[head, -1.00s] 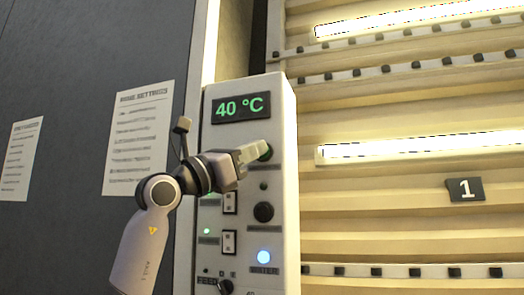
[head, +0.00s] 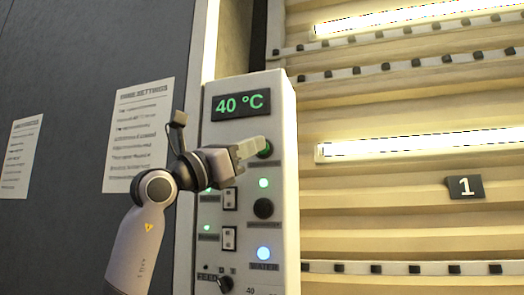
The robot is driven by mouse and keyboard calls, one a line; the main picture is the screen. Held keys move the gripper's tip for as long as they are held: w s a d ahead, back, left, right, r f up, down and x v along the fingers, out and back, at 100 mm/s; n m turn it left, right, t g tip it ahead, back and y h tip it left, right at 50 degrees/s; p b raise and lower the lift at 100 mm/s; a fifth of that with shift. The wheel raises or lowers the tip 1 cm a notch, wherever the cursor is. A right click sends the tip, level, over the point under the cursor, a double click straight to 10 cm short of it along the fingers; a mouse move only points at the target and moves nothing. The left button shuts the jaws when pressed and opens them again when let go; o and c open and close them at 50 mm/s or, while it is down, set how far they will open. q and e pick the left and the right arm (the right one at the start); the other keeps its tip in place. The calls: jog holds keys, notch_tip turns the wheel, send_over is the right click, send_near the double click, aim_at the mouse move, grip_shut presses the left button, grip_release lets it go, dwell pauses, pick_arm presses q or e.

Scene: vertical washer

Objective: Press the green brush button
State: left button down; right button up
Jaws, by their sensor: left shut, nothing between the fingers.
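The control panel (head: 285,200) is a pale upright box with a green "40 °C" display at its top. Below the display, the dark green round button (head: 267,152) is partly hidden behind my left gripper (head: 260,143). Its label cannot be read. My left gripper is shut, with nothing held, and its fingertips overlap the button. I cannot tell whether they touch it. A small green light (head: 263,183) below the button is lit. My right gripper is not in view.
Printed sheets (head: 138,135) hang on the dark wall at left. Ribbed tan panels with light bars fill the right.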

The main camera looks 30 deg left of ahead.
pick_arm(q)
jog(key=shift+s, duration=0.15)
jog(key=s+b, duration=0.1)
jog(key=s, duration=0.1)
jog(key=s+d, duration=0.1)
jog(key=s, duration=0.2)
jog(key=shift+d+b, duration=0.15)
jog(key=shift+b, duration=0.25)
dwell(0.9)
